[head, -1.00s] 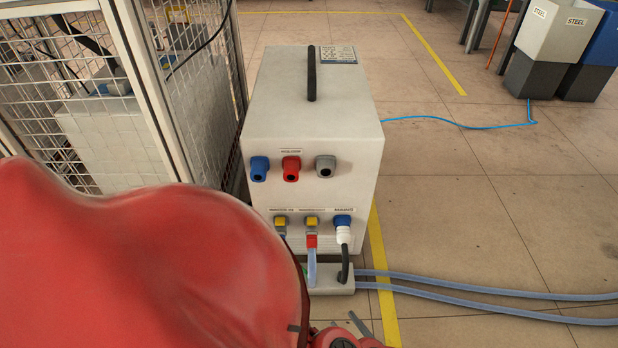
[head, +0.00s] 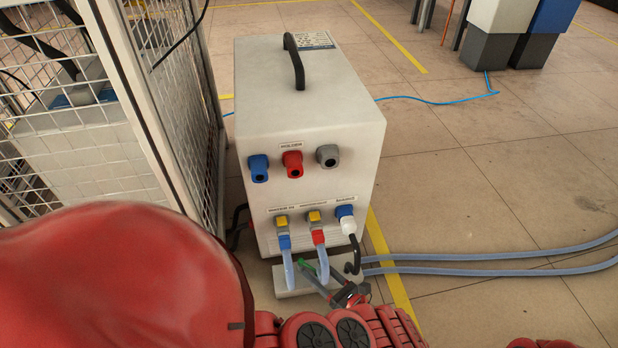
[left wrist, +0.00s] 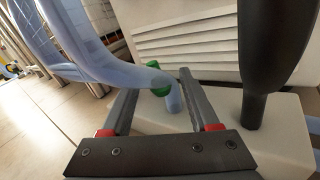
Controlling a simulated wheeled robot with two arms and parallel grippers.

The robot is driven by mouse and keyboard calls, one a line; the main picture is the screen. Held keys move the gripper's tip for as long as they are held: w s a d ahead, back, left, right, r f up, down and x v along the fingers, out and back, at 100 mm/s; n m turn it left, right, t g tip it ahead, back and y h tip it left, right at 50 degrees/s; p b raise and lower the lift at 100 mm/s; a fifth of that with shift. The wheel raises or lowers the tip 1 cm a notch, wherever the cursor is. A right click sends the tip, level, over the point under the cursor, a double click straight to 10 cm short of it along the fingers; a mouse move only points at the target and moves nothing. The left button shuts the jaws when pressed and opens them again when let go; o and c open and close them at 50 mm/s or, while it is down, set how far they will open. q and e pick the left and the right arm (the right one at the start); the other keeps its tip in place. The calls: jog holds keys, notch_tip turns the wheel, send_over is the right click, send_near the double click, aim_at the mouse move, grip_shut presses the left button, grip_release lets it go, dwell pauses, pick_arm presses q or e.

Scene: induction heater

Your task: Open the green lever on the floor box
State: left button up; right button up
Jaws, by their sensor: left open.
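The floor box (head: 285,287) is a low white block on the floor in front of the heater cabinet. It also shows in the left wrist view (left wrist: 285,130). Its small green lever (head: 303,263) sits by a translucent blue hose. In the left wrist view the green lever (left wrist: 160,91) appears between my fingers, near their tips; I cannot tell whether they touch it. My left gripper (head: 322,276) is open over the box, and its two grey fingers (left wrist: 158,84) reach toward the lever and hose. My right gripper is not in view.
The white heater cabinet (head: 305,120) stands behind the box. Blue hoses (head: 480,257) run right along the floor, and a black cable (head: 355,252) drops from the cabinet. A wire-mesh fence (head: 190,110) closes the left. The floor at right is mostly clear.

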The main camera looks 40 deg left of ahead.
pick_arm(q)
grip_shut()
dwell(0.4)
dwell(1.1)
